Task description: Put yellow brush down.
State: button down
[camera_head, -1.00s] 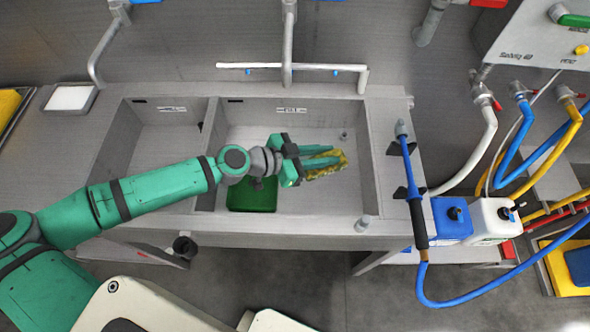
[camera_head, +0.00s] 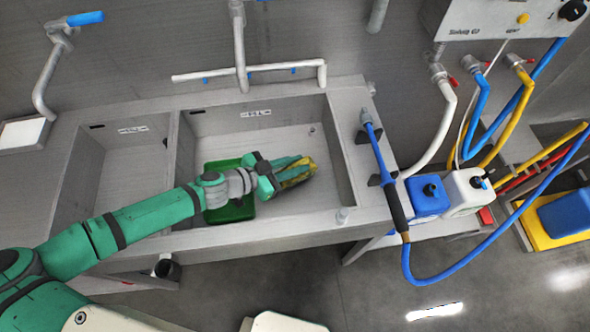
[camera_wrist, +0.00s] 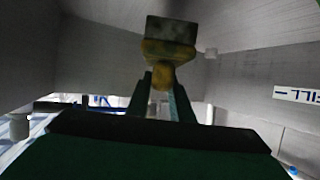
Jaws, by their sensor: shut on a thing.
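The yellow brush (camera_head: 298,178) is held between the green fingers of my gripper (camera_head: 290,168), over the right sink basin (camera_head: 290,138). In the wrist view, the brush (camera_wrist: 162,52) shows as a worn yellow piece with a broad dark end, beyond the fingertips (camera_wrist: 162,88). My gripper is shut on it. Whether the brush touches the basin floor or hangs above it, I cannot tell. My gripper partly hides the brush.
A green tub (camera_head: 230,208) lies in the right basin, partly under my gripper. A faucet (camera_head: 240,45) and a white pipe rail (camera_head: 250,70) stand behind. A blue spray hose (camera_head: 378,150), a blue jug (camera_head: 428,196) and a white jug (camera_head: 466,190) are at right. The left basin (camera_head: 118,165) looks empty.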

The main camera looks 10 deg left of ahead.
jog(key=shift+w+f, duration=0.1)
jog(key=shift+f, duration=1.8)
jog(key=c, duration=1.6)
grip_release()
jog(key=shift+f, duration=0.1)
jog(key=shift+o, duration=0.2)
jog(key=v, duration=1.2)
